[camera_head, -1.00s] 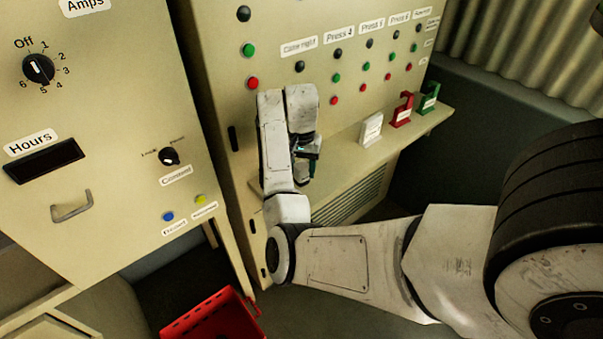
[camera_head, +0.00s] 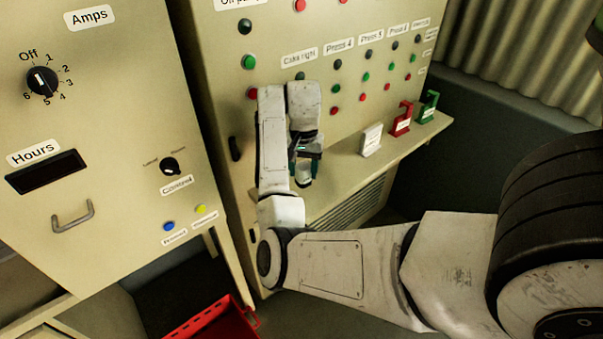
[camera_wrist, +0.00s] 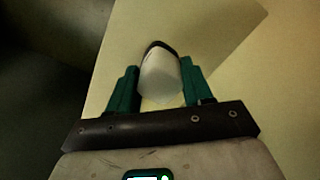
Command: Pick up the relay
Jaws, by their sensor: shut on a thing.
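My gripper (camera_head: 303,166) hangs over the left part of the shelf in the head view. In the wrist view its two green fingers (camera_wrist: 155,90) are shut on a pale, rounded, dark-edged piece (camera_wrist: 161,76), which I take to be the relay. Its sides are partly hidden by the fingers. In the head view a small greyish shape (camera_head: 303,180) shows at the fingertips, too small to make out well. I cannot tell whether the piece touches the shelf.
The shelf (camera_head: 340,168) runs along the button panel (camera_head: 310,25). A white labelled block (camera_head: 371,140), a red holder (camera_head: 402,119) and a green holder (camera_head: 428,106) stand to the right. A red crate (camera_head: 215,325) is below left, beside the Amps cabinet (camera_head: 110,130).

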